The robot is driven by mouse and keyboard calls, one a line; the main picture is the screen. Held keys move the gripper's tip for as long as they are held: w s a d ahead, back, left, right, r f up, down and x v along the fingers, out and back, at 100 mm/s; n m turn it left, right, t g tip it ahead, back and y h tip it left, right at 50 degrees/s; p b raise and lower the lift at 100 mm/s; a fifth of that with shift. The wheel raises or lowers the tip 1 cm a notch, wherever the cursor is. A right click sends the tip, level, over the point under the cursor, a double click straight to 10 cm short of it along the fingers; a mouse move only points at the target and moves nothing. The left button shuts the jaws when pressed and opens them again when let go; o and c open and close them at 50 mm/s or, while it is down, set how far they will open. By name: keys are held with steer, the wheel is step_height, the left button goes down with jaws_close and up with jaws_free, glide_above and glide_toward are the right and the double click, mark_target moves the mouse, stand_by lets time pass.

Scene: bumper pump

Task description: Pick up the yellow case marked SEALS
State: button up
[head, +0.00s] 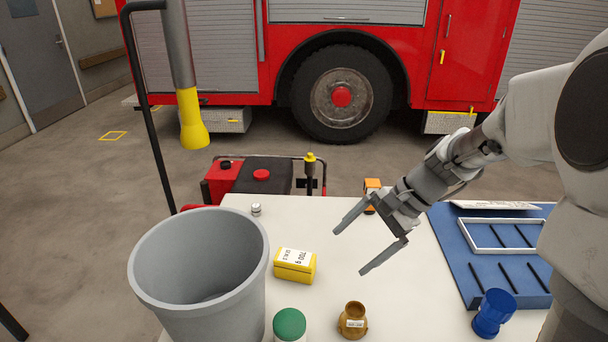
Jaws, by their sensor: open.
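A small yellow case (294,266) with a white label on top lies on the white table (345,214), just right of the grey bucket. The label's print appears turned and is too small to read surely. My gripper (349,252) is open and empty, its two fingers pointing left toward the case. It is to the right of the case and apart from it, and appears to be above the table.
A grey bucket (205,262) stands close on the case's left. A green-lidded jar (289,325) and a brass fitting (353,320) are in front. A blue tray (462,262) and blue fitting (493,312) are right. An orange item (372,188) stands behind my gripper.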

steer(key=w+d+f+m+t+y+b, duration=0.35)
steer(key=w+f+m+y, duration=0.5)
steer(key=w+f, duration=0.6)
steer(key=m+h+b, duration=0.2)
glide_toward(301, 258)
steer(key=shift+g, duration=0.35)
steer(key=x, duration=0.6)
steer(key=shift+w+d+f, duration=0.1)
steer(key=shift+w+f, duration=0.1)
steer(key=shift+w, duration=0.15)
steer(key=shift+b+x, duration=0.85)
steer(key=shift+x, duration=2.1)
steer(key=shift+s+r, duration=0.15)
steer(key=shift+r, duration=0.05)
jaws_close()
steer(key=shift+r, duration=0.1)
